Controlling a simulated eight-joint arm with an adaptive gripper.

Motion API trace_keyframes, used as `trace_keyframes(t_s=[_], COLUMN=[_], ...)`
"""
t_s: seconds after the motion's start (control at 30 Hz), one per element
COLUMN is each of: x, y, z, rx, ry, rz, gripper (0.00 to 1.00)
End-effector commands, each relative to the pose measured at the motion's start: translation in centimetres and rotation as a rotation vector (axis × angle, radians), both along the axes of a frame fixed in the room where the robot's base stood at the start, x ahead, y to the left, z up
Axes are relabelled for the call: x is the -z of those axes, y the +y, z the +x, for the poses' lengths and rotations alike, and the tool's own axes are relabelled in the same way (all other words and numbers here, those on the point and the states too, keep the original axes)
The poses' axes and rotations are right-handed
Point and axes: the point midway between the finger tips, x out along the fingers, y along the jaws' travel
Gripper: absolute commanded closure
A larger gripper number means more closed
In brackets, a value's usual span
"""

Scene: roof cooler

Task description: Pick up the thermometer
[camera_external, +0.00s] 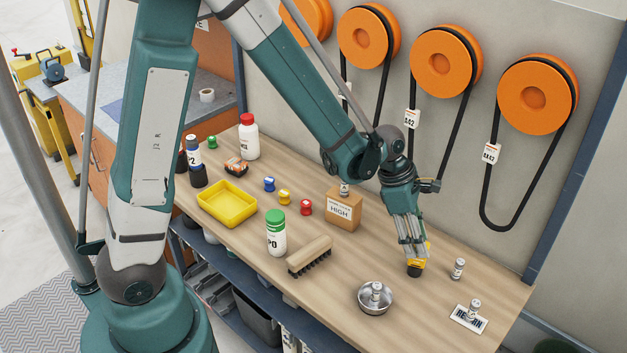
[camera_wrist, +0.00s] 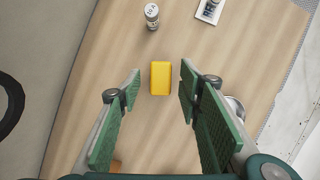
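A small yellow block-shaped thing with a dark end (camera_external: 417,263), probably the thermometer, is on the wooden bench below my gripper (camera_external: 411,246). In the wrist view the yellow thing (camera_wrist: 161,78) shows its plain face between and slightly beyond the two fingertips. My gripper is open, with green-padded fingers to the left and right of it. Bare bench shows between each finger and the yellow thing, so I see no contact. The fingers partly cover it in the external view.
A metal bowl (camera_external: 374,299) with a small canister stands to the left in front. Another small canister (camera_external: 458,268) and a labelled card with a canister (camera_external: 469,319) are to the right. A cardboard box (camera_external: 343,213) stands left of my gripper. Belts hang on the wall behind.

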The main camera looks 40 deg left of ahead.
Motion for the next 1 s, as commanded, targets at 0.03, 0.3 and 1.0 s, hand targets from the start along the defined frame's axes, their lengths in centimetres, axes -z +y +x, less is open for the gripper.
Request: trace_keyframes(t_s=[0.03, 0.3, 1.0], x=[0.5, 2.2, 2.4], y=[-0.2, -0.8, -0.9], z=[0.1, 0.4, 0.4], rx=[0.001, 0.0, 0.0], ry=[0.0, -0.001, -0.001], rz=[0.0, -0.001, -0.001], gripper=[0.65, 0.65, 0.69])
